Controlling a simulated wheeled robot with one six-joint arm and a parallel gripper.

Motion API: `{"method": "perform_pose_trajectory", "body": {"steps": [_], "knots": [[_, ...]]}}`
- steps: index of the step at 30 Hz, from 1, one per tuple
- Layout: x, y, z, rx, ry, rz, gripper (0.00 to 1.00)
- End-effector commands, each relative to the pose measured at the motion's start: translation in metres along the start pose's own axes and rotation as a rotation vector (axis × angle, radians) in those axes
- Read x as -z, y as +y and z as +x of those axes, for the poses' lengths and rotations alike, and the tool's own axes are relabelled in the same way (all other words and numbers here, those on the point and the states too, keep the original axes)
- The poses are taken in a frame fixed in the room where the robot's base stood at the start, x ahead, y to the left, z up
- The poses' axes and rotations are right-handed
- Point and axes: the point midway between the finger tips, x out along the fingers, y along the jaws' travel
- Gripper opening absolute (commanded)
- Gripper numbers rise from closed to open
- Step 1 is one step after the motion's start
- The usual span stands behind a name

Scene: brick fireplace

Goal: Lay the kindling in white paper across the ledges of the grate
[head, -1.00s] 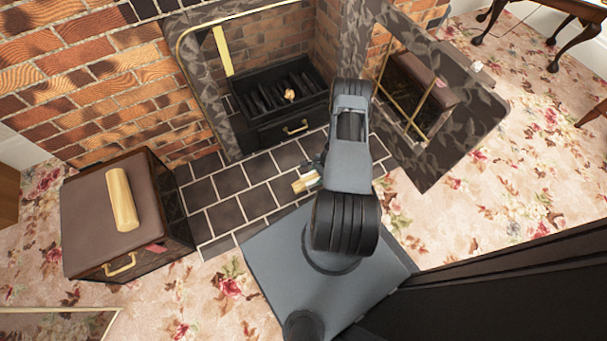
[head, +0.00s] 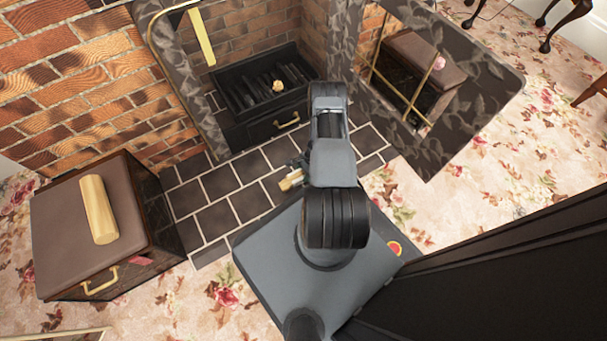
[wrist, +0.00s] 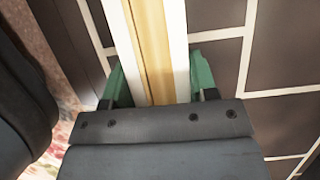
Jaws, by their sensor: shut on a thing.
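My gripper (wrist: 158,88) is shut on the kindling in white paper (wrist: 152,45), a pale yellow wooden piece with white along both sides, between green fingers. It points away from the wrist, over the dark tiles. In the head view only a short pale end of the kindling (head: 291,180) shows beside my arm, which hides the rest. The black grate (head: 238,99) stands in the fireplace opening beyond the tiles, apart from the held piece. Dark bars run across it, and a small pale lump (head: 278,86) lies on them. I cannot make out its ledges clearly.
A brown-topped box (head: 60,222) with a pale log (head: 98,209) on its lid stands at the left. A dark patterned panel with a mirror (head: 450,100) stands at the right of the opening. Dark hearth tiles (head: 219,221) lie clear before the grate.

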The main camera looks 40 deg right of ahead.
Motion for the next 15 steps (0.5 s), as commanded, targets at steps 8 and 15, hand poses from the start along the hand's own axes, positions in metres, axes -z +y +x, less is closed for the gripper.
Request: {"method": "perform_pose_trajectory", "body": {"steps": [8, 15], "knots": [[0.0002, 0.0, 0.0002, 0.0, 0.0, 0.0, 0.19], [0.0003, 0.0001, 0.0006, 0.0, 0.0, 0.0, 0.73]]}}
